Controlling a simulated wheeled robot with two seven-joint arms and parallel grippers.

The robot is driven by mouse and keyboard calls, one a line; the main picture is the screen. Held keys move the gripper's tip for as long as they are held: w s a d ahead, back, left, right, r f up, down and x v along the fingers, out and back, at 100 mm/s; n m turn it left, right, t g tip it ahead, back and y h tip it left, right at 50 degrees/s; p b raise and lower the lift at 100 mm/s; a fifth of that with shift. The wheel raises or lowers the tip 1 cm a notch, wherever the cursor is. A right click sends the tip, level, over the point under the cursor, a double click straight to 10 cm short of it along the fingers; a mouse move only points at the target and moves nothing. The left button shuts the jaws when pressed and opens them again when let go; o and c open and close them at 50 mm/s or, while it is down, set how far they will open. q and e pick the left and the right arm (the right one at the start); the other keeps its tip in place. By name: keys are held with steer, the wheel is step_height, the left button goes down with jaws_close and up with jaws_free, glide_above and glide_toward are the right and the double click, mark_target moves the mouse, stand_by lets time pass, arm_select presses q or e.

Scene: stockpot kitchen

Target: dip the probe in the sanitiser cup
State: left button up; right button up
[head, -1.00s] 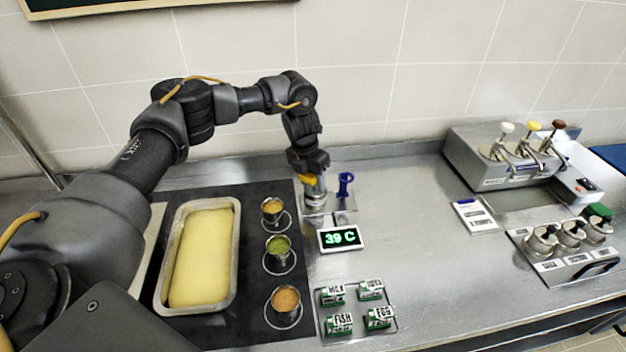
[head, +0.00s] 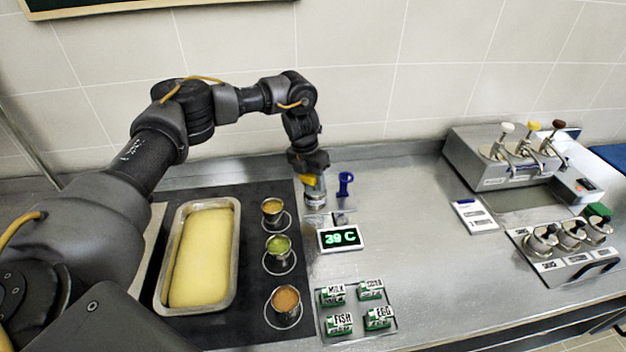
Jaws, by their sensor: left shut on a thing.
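My left gripper (head: 310,170) points down at the back of the counter, shut on the probe (head: 308,180), whose yellow part shows at the fingers. The sanitiser cup (head: 315,197) is a small metallic cup directly below the gripper. The probe's lower end is hidden at the cup, so I cannot tell how deep it sits. A blue holder (head: 345,184) stands just right of the cup. My right gripper is not in view.
A tray of yellow food (head: 203,255) and several small cups, one orange (head: 285,299), stand on a dark mat at left. Green allergen tags (head: 338,324) sit in front. A pump dispenser (head: 500,155) and a rack of metal pots (head: 570,235) are at right. The middle counter is clear.

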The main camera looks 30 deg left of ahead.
arm_select(q)
steer(key=shift+r+p, duration=3.4)
steer(key=shift+r, duration=1.15)
